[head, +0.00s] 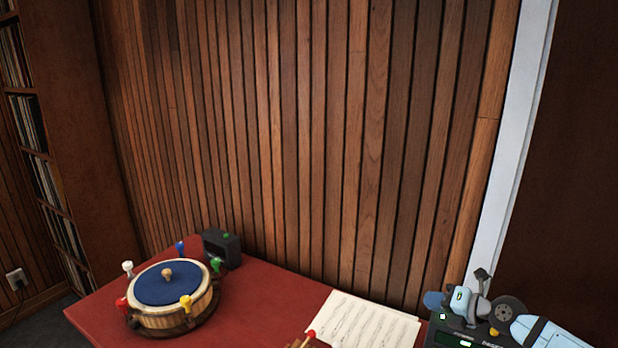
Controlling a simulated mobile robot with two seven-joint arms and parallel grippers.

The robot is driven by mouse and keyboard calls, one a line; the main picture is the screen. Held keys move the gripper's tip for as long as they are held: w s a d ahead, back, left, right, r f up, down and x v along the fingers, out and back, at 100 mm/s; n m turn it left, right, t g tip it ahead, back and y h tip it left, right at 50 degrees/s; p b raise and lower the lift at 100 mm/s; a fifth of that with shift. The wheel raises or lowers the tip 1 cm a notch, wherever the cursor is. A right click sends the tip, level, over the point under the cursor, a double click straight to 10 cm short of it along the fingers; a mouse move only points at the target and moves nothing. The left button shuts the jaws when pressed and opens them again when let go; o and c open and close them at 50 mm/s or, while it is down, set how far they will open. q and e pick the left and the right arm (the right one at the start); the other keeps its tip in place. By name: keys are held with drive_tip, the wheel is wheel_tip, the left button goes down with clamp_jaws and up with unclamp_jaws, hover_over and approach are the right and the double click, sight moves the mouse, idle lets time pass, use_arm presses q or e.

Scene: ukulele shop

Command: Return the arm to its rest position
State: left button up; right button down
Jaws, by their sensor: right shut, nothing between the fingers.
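My right arm comes in at the bottom right with light blue and grey links. My right gripper (483,276) is small and dark in this view, shut and empty. It is raised in front of the wall's right end and overlaps a dark device (448,338) with green lights and lettering. Whether any part of the arm touches the device, I cannot tell. My left gripper is not in view.
A red table (255,294) holds a round wooden drum-like box (170,284) with a blue top and coloured pegs, a small dark box (222,247) and sheet music (362,320). Red-tipped items (310,335) are cut off below. A slatted wall (300,140) stands behind.

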drive_tip(key=s+a+r+m+t+h, duration=0.3)
drive_tip(key=s+a+m+t, duration=0.5)
drive_tip(key=m, duration=0.5)
drive_tip(key=s+d+f+m+g+h, duration=0.1)
drive_tip(key=s+f+m+g+h, duration=0.15)
drive_tip(key=s+m+g, duration=0.6)
drive_tip(key=s+d+f+m+g+h, duration=0.1)
drive_tip(key=s+f+m+h, duration=0.2)
drive_tip(key=s, duration=1.1)
drive_tip(key=s+d+f+m+g+h, duration=0.1)
drive_tip(key=s+f+m+g, duration=0.45)
drive_tip(key=s, duration=0.55)
drive_tip(key=w+a+f+t+y+p, duration=0.3)
drive_tip(key=w+a+f+t+p, duration=0.2)
drive_tip(key=a+t+p, duration=0.2)
drive_tip(key=shift+w+f+n+t, duration=0.3)
drive_tip(key=shift+w+n+t, duration=0.1)
drive_tip(key=shift+t, duration=0.1)
